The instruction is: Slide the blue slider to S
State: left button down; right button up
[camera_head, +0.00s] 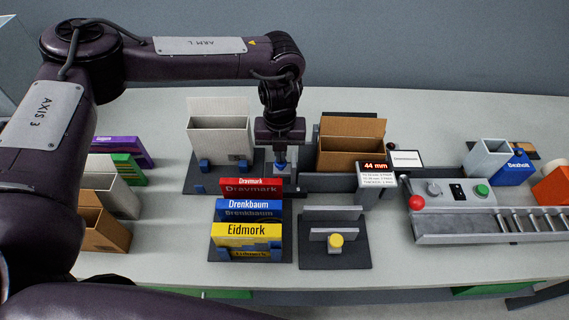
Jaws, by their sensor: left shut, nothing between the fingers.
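The blue slider (281,164) shows as a small blue knob on a grey block, at the left end of a grey gauge fixture (325,182). My left gripper (281,153) points down right over the knob, with its fingers shut and nothing between them. I cannot tell if the fingertips touch the knob. A display (375,167) on the fixture's right reads 44 mm. A white label (377,180) below it has several lines, too small to read surely, so I cannot make out the S mark. My right gripper is not in view.
An open brown carton (350,154) stands in the fixture. A white carton (220,143) stands to the left. Red, blue and yellow boxes (247,231) stand in front, beside a grey holder with a yellow knob (336,240). A roller conveyor with buttons (480,225) is at right.

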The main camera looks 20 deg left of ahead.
pick_arm(q)
jog(key=shift+f, duration=0.25)
jog(key=shift+w+d, duration=0.2)
jog(key=shift+d, duration=0.5)
jog(key=shift+w+d+b, duration=0.25)
jog(key=shift+d+b, duration=0.05)
jog(key=shift+d, duration=0.6)
jog(key=shift+w+d+b, duration=0.2)
jog(key=shift+d+b, duration=0.1)
jog(key=shift+d, duration=0.55)
jog(key=shift+r, duration=0.15)
dwell(0.4)
jog(key=shift+r+p, duration=2.2)
jog(key=shift+r, duration=0.75)
